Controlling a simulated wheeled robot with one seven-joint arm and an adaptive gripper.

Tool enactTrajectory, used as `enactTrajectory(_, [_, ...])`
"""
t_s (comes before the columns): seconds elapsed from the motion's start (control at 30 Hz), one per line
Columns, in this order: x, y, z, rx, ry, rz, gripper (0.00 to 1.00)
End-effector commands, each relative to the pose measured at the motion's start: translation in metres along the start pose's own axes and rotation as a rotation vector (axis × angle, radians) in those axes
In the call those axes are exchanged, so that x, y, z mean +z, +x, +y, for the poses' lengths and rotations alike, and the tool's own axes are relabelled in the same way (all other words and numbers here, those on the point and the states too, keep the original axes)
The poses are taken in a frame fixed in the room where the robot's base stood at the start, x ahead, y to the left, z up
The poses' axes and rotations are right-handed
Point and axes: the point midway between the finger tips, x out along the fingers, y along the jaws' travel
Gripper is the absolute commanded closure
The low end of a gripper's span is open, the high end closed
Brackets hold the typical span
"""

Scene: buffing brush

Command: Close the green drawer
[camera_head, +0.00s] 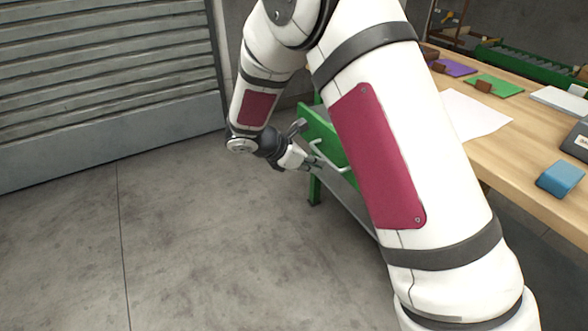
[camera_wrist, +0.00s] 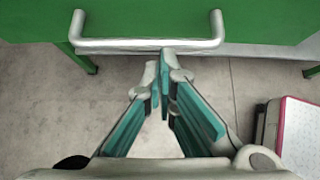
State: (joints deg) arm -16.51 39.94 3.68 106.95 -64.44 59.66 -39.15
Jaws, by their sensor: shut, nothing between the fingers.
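The green drawer (camera_head: 318,122) is under the near side of the wooden workbench, partly hidden behind my arm. In the wrist view its green front (camera_wrist: 150,18) fills the top, with a silver bar handle (camera_wrist: 205,43) across it. How far the drawer stands out is hard to tell because my arm covers the bench edge. My gripper (camera_head: 314,165) is beside the handle, pointing toward the drawer front. In the wrist view my gripper (camera_wrist: 164,62) is shut and empty, its fingertips meeting just below the middle of the handle bar. Whether they touch the bar is unclear.
The workbench top (camera_head: 520,150) holds a white sheet (camera_head: 470,112), a blue block (camera_head: 560,178), and purple (camera_head: 455,68) and green (camera_head: 497,86) mats with brown blocks. A pink-edged case (camera_wrist: 298,140) shows at right in the wrist view. The concrete floor (camera_head: 180,240) at left is clear.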

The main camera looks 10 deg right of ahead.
Motion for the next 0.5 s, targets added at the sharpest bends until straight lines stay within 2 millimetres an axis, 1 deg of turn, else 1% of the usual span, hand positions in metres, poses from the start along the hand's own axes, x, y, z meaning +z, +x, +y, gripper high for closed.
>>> enactTrajectory(0.03, [0.013, 0.011, -0.001, -0.004, 0.004, -0.004, 1.0])
enactTrajectory(0.1, [0.026, 0.026, -0.001, -0.004, 0.003, -0.003, 1.0])
enactTrajectory(0.3, [0.062, 0.068, -0.002, -0.003, 0.003, -0.004, 1.0])
enactTrajectory(0.5, [0.095, 0.106, -0.002, -0.003, 0.003, -0.004, 1.0])
